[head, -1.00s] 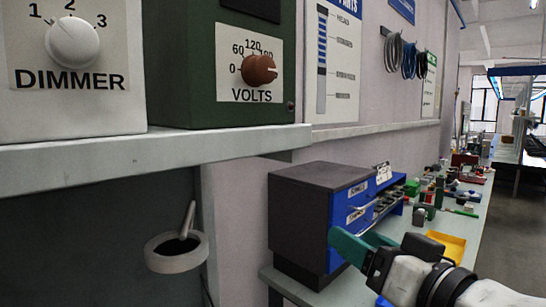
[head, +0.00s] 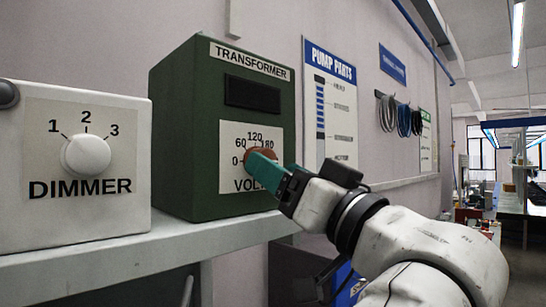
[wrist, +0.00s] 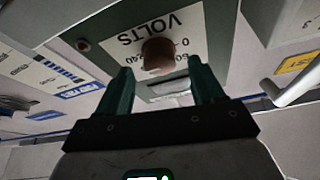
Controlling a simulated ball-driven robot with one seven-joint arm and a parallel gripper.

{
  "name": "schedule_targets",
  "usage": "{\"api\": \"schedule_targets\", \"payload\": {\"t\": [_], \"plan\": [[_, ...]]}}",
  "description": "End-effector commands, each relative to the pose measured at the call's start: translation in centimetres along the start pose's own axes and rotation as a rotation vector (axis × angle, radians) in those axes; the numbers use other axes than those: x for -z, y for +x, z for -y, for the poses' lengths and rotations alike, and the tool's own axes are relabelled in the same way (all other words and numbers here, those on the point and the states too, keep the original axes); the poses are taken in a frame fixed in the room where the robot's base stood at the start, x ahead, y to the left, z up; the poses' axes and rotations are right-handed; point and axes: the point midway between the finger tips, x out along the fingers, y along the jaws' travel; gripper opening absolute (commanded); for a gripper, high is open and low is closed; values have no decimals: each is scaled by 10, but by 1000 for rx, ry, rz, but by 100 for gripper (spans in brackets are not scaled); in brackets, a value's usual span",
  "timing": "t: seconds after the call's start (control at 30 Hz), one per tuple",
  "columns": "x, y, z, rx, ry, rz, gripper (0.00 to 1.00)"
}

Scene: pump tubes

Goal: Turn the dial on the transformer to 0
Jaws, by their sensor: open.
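The transformer (head: 185,130) is a dark green box on a shelf in the head view. Its front has a white scale plate marked VOLTS with a reddish-brown dial (head: 262,154). My gripper (head: 257,164) is in front of the plate and hides part of the dial and lettering. In the wrist view the picture is turned over, and the dial (wrist: 158,53) shows between and just beyond the open teal fingers of my gripper (wrist: 159,68). Neither finger visibly grips it. I cannot tell which number the dial points to.
A white dimmer box (head: 75,215) with a round knob (head: 86,154) stands left of the transformer on the grey shelf (head: 160,250). A pump parts chart (head: 330,110) and coiled cables (head: 402,115) are on the wall to the right.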

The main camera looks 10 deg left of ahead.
Motion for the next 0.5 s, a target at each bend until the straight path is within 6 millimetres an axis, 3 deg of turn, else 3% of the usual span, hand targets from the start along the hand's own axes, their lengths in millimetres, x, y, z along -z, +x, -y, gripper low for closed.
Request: {"api": "schedule_targets", "payload": {"t": [0.2,0.5], "plan": [[0,20,0,-1,0,0,67],[0,23,-1,-2,0,0,67]]}}
